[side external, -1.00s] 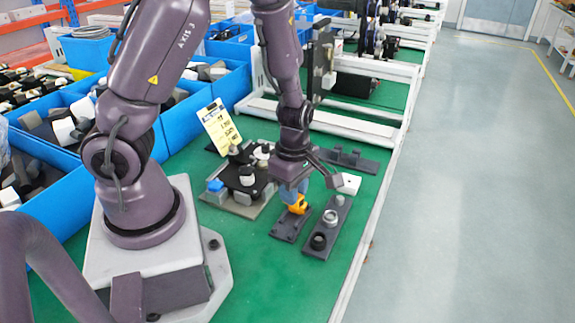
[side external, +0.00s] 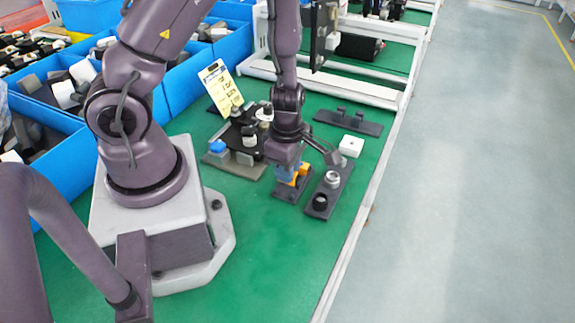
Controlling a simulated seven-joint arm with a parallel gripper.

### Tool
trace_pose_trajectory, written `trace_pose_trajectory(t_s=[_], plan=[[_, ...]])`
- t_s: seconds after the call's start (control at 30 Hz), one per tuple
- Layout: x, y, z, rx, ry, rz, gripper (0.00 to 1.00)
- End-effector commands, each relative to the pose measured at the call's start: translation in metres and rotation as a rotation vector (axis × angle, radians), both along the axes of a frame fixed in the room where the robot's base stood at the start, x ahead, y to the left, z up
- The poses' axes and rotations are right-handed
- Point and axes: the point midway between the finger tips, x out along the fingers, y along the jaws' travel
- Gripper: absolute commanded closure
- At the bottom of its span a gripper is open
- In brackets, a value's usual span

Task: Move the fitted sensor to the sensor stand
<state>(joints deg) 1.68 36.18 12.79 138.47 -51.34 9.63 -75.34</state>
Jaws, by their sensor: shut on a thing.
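My gripper (side external: 287,173) points down over a small dark plate (side external: 286,195) and is shut on a small orange part (side external: 301,174), which looks like the sensor. Light blue shows at the gripper's fingertips, beside the orange part. The part is at the plate's far end; whether it touches the plate is hidden. The plate's near end is bare. I cannot tell for sure which plate is the sensor stand. To the right is a longer dark plate (side external: 325,203) with a black ring and a silver ring.
A white block (side external: 351,146) sits close behind the ring plate. Left of my gripper is a grey fixture (side external: 236,168) with a blue cap, and a yellow label card (side external: 221,87). Blue bins (side external: 187,84) line the left. The green bench is clear in front.

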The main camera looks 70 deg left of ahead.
Motion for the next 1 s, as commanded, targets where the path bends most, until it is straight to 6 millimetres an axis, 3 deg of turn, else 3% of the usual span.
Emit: trace_pose_trajectory(t_s=[0.6,1.0], plan=[[0.000,0.000,-0.002,0.000,0.000,0.001,1.00],[0.000,0.000,-0.015,-0.001,0.001,0.000,1.00]])
